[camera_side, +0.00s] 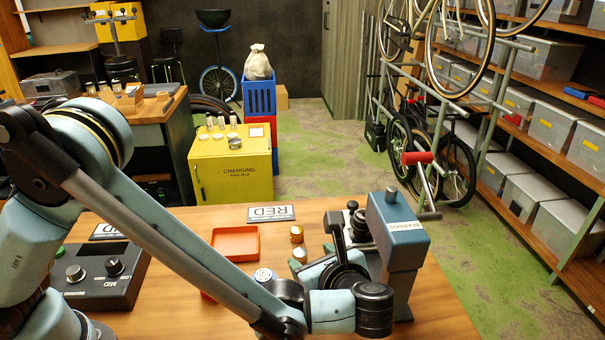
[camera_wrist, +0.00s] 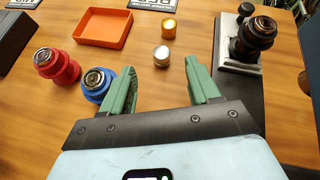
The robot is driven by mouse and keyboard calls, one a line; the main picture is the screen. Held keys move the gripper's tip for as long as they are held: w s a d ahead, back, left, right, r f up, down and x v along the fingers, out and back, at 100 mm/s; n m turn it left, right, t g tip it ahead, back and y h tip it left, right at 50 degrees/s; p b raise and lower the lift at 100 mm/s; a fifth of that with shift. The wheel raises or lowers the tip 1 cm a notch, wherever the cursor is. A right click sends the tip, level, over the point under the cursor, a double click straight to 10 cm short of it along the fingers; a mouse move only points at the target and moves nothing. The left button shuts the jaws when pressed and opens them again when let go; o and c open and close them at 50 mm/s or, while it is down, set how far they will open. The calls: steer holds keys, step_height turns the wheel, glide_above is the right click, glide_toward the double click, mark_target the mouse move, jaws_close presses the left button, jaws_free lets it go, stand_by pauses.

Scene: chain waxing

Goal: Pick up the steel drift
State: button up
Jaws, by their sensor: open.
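The steel drift appears to be the short silver cylinder (camera_wrist: 161,57) standing upright on the wooden table; it also shows in the side view (camera_side: 299,255). A similar brass-coloured cylinder (camera_wrist: 169,28) stands just beyond it. My gripper (camera_wrist: 160,76) is open, with its two green fingers spread wide in the wrist view. The silver cylinder appears between and just beyond the fingertips, and the space between the fingers is empty. In the side view my arm and the press hide most of the gripper.
A blue holder (camera_wrist: 97,84) sits close by the left finger, with a red holder (camera_wrist: 56,66) left of it. An orange tray (camera_wrist: 103,28) lies at the back. A blue-grey press (camera_side: 398,235) stands at the right. A dark control box (camera_side: 95,285) is at the left.

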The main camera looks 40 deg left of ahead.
mark_target(301, 255)
steer(key=s+d+f+m, duration=0.1)
steer(key=d+f+y, duration=0.1)
steer(key=shift+s+d+m+t, duration=0.3)
steer(key=shift+s+m+t, duration=0.05)
steer(key=shift+m+t, duration=0.05)
steer(key=x, duration=0.6)
steer(key=shift+w+a+f, duration=0.15)
steer(key=shift+a+f, duration=0.05)
steer(key=shift+a, duration=0.15)
steer(key=shift+r+x, duration=0.1)
steer(key=shift+x, duration=1.2)
steer(key=shift+r+x, duration=0.15)
steer(key=shift+x, duration=1.15)
steer(key=shift+w, duration=0.15)
steer(key=shift+c, duration=0.4)
jaws_close()
steer(key=shift+r, duration=0.1)
